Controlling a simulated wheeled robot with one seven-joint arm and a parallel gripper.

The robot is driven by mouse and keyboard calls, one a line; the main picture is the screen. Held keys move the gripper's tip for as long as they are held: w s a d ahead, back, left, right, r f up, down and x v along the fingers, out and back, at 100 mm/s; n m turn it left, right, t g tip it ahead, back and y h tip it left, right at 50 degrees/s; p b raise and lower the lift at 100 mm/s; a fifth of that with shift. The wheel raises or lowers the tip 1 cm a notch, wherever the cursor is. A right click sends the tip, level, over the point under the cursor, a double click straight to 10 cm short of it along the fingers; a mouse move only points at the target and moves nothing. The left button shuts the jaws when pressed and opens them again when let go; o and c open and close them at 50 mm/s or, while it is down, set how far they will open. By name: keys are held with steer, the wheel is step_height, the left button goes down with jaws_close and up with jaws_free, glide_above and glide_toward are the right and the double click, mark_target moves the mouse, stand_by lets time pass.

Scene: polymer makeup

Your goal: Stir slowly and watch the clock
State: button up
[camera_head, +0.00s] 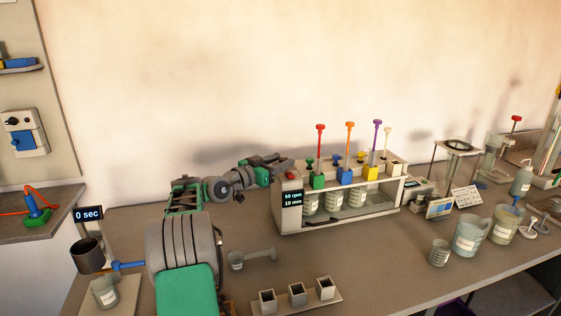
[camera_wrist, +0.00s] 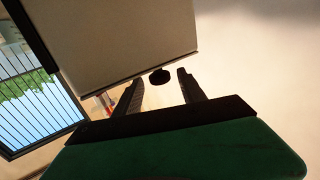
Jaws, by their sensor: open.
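The stirrer (camera_head: 290,217) is a pale bench unit with a dark display reading "50 rpm" and "10 mn", and a red part (camera_head: 291,174) on its top left. Rods with red, orange, purple and whitish heads (camera_head: 349,125) stand up from it, above several labelled beakers (camera_head: 333,200). A small clock display (camera_head: 88,214) at the left reads "0 sec". My gripper (camera_head: 284,164) is at the stirrer's upper left end. In the wrist view my gripper (camera_wrist: 160,88) is open and empty. A dark round knob (camera_wrist: 159,76) on a pale panel's edge shows between its fingers; contact cannot be told.
Three small square cups (camera_head: 297,294) stand on a tray in front of the stirrer. A dark cup (camera_head: 88,255) and a beaker (camera_head: 104,292) are at the left. Large beakers (camera_head: 470,234) and a balance-like instrument (camera_head: 440,208) stand at the right. The bench between is partly clear.

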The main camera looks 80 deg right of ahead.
steer(key=shift+s+d, duration=0.1)
steer(key=shift+d, duration=0.05)
steer(key=shift+c, duration=0.6)
jaws_close()
